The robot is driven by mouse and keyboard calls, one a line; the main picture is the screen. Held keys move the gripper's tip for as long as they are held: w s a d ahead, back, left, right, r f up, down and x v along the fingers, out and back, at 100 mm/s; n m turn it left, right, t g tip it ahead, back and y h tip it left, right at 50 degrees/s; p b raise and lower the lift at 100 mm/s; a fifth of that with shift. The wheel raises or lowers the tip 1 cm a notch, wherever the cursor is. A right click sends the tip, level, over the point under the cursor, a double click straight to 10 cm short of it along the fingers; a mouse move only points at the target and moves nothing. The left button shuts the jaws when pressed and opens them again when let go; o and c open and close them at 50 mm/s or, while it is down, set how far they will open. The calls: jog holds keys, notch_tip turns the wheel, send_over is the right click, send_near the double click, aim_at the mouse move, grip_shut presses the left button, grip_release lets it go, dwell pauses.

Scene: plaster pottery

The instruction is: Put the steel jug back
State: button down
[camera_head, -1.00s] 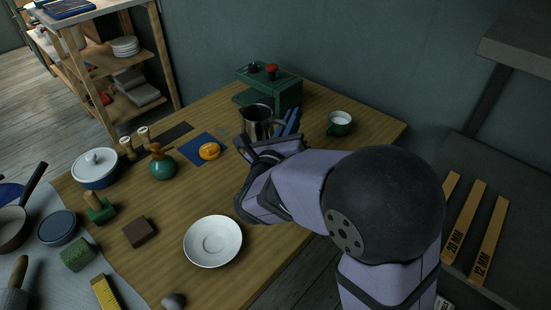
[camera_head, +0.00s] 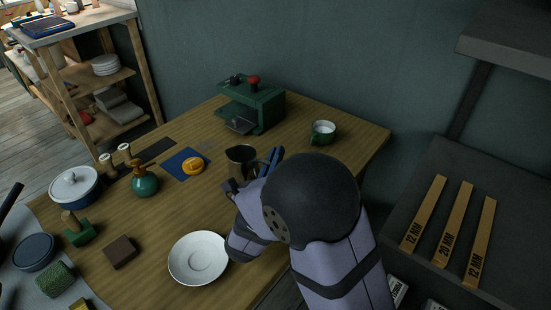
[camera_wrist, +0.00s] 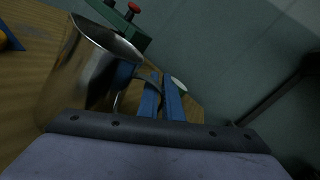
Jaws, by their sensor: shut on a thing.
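The steel jug (camera_head: 240,158) is in front of the green machine (camera_head: 252,106) on the wooden table, in the head view. In the wrist view the jug (camera_wrist: 88,75) shows large at left, its open mouth toward the top and its handle on the right. My gripper (camera_wrist: 160,98) has blue fingers, shut on the jug's handle. In the head view my gripper (camera_head: 270,162) is at the jug's right side, partly behind my arm. The jug's base is hidden, so I cannot tell whether it touches the table.
A blue mat (camera_head: 174,163) with a yellow object (camera_head: 193,166) lies left of the jug. Bare wood separates jug and machine.

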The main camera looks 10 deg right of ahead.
dwell(0.3)
jog(key=c, duration=1.9)
grip_release()
jog(key=shift+f, duration=0.1)
jog(key=shift+c, duration=0.2)
jog(key=v, duration=1.2)
jog(key=shift+d, duration=0.1)
